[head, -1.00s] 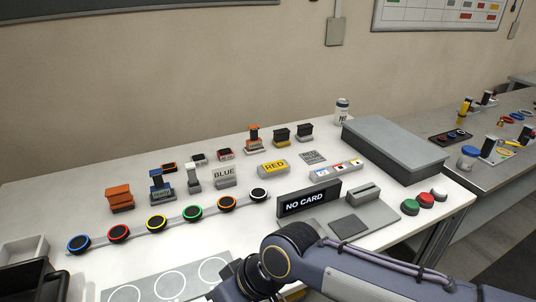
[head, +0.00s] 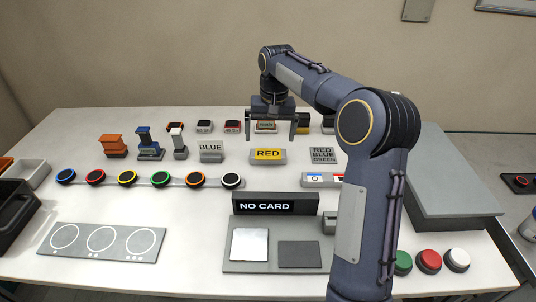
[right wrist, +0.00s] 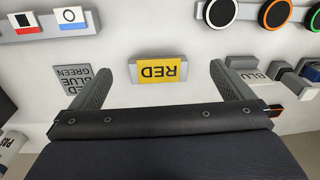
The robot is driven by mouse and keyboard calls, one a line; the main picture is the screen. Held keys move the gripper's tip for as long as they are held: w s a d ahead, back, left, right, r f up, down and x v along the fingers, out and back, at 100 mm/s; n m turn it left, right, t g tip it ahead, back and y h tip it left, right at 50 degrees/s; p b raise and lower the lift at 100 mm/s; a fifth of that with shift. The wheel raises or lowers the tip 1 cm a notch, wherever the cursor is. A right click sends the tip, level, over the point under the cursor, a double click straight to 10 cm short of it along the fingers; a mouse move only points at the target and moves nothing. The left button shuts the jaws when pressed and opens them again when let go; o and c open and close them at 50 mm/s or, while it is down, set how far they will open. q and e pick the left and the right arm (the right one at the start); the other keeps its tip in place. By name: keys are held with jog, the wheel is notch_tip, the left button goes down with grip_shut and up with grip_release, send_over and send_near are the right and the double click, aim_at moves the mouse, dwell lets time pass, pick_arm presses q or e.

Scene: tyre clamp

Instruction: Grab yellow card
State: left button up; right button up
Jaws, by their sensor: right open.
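The yellow card (head: 268,154) reads RED and sits in a small light grey holder (head: 281,161) near the middle of the table. In the right wrist view the yellow card (right wrist: 158,69) appears upside down between my two fingers. My right gripper (head: 271,135) is open and empty, its fingers pointing down, above and a little behind the card in the head view. In the right wrist view the open fingers (right wrist: 157,75) stand wide on either side of the card, apart from it. My left gripper is not in view.
A BLUE block (head: 210,148) stands left of the card and a RED BLUE GREEN sign (head: 322,154) right of it. A dark NO CARD display (head: 275,203) stands in front. Several coloured-ring discs line the left. A large grey box (head: 455,190) stands at right.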

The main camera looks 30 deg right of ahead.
aim_at(268, 158)
jog(key=shift+m+g+h, duration=0.3)
jog(key=shift+m+g, duration=0.1)
jog(key=shift+m, duration=0.1)
jog(key=shift+w+d+f, duration=0.3)
jog(key=shift+w+f, duration=0.4)
jog(key=shift+f, duration=1.15)
jog(key=shift+w+d+f, duration=0.3)
jog(key=shift+w+f, duration=0.45)
jog(key=shift+f, duration=1.1)
jog(key=shift+w+d+f, duration=0.3)
jog(key=shift+w+f, duration=0.4)
jog(key=shift+f, duration=1.15)
jog(key=c, duration=1)
